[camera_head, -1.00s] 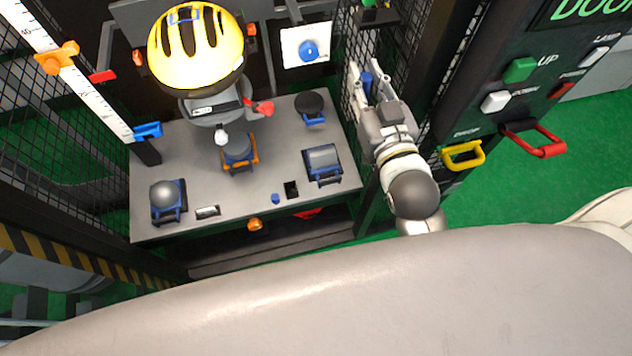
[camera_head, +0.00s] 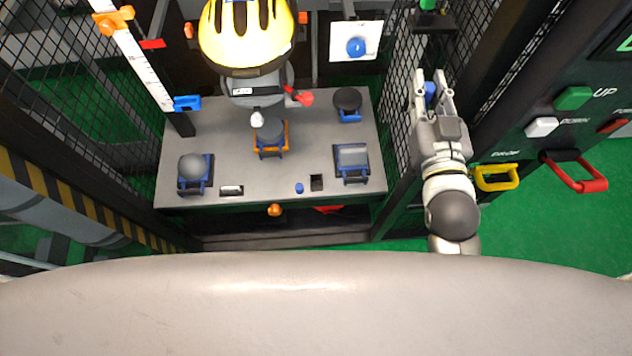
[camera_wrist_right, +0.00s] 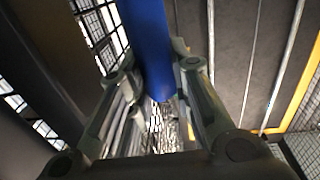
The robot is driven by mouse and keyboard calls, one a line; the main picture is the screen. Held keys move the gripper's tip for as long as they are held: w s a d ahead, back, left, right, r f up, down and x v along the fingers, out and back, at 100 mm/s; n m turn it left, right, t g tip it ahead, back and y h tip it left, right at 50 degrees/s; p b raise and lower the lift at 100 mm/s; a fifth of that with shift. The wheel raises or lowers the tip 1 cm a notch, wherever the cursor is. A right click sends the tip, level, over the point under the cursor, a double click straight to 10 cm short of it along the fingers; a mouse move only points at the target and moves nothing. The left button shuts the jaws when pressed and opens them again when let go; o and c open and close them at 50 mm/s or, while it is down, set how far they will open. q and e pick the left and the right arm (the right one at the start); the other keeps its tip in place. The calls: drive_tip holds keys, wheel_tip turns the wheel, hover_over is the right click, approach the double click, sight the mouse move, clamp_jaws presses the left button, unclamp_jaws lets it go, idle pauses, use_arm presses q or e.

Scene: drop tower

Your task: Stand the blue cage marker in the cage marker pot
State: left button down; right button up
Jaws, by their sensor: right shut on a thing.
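My right gripper (camera_head: 432,82) is shut on the blue cage marker (camera_head: 431,92), in front of the mesh at the right of the head view. In the right wrist view the blue marker (camera_wrist_right: 150,45) is a long blue cylinder between the two fingers of my right gripper (camera_wrist_right: 160,95). A dark holder (camera_head: 436,20) with a green item in it is on the cage beyond the gripper, near the top edge; it may be the cage marker pot, but I cannot tell for sure. The marker is apart from it. My left gripper is not in view.
A grey table (camera_head: 235,112) with several small devices stands left of my right arm. A yellow helmet (camera_head: 247,35) is above its back edge. A control panel with a yellow handle (camera_head: 497,178) and a red handle (camera_head: 575,172) is close to the arm's right.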

drive_tip(key=shift+s+f, duration=0.2)
drive_tip(key=shift+s, duration=0.05)
drive_tip(key=s+f, duration=0.2)
drive_tip(key=s, duration=0.5)
drive_tip(key=shift+s+f, duration=0.25)
drive_tip(key=shift+f, duration=0.05)
